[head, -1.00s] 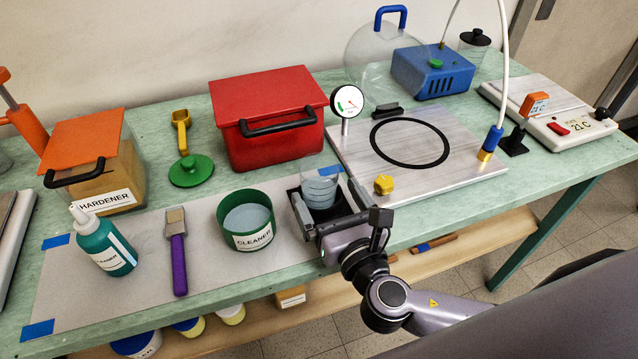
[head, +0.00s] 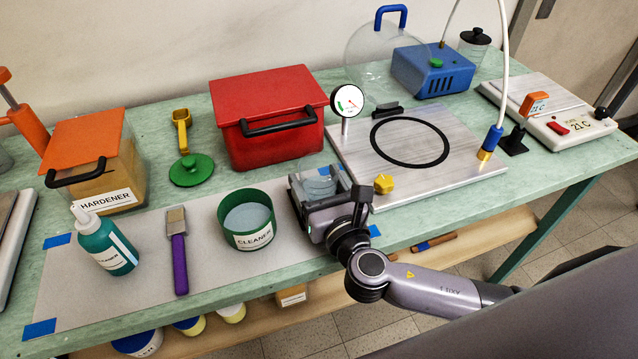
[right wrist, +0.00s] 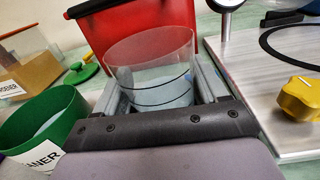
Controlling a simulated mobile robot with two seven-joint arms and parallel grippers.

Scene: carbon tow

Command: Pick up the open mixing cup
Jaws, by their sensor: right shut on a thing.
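The open mixing cup (head: 319,182) is a clear, topless cup with dark ring lines and pale contents low inside. In the right wrist view the cup (right wrist: 152,75) stands between the two fingers, slightly tilted in the picture. My right gripper (head: 318,185) is shut on the cup, with a finger on each side. It also shows in the right wrist view (right wrist: 160,92). The gripper body hides the cup's lower part, and I cannot tell whether its base touches the table. My left gripper is not in view.
The green cleaner tub (head: 247,219) stands close left of the gripper. The red box (head: 268,115) is behind it. The metal plate (head: 440,180) with a yellow knob (head: 384,184) and a dial gauge (head: 347,101) lies right. A purple-handled brush (head: 179,255) lies further left.

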